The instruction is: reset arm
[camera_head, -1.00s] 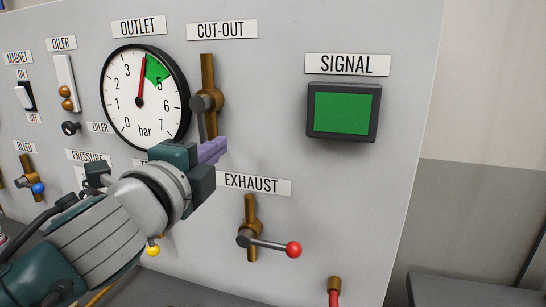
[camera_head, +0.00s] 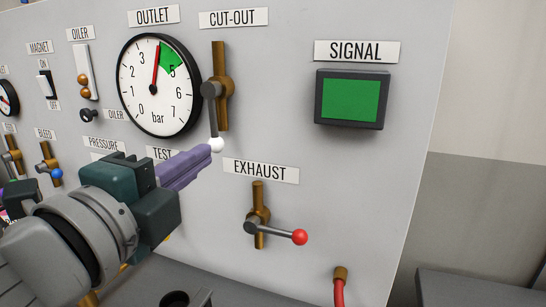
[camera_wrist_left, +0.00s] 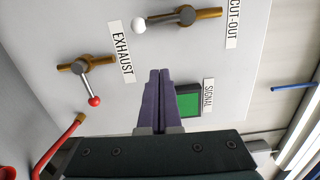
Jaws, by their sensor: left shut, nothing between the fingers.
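My left gripper (camera_head: 208,152) comes in from the lower left in the head view, with its purple fingers shut and empty. In that view its tips overlap the area by the white ball of the cut-out lever (camera_head: 212,105), which hangs down. In the left wrist view the shut fingers (camera_wrist_left: 157,75) stand apart from the lever's white ball (camera_wrist_left: 138,26). The exhaust valve (camera_head: 258,218) has a red-balled lever pointing right and slightly down. My right gripper is in neither view.
The grey panel carries the outlet gauge (camera_head: 158,86), needle at the green sector's edge, and a lit green signal display (camera_head: 351,100). The blue-balled bleed valve (camera_head: 50,174) and magnet switch (camera_head: 46,86) are at the left. A red hose (camera_head: 339,290) hangs below. Free space lies before the panel's right part.

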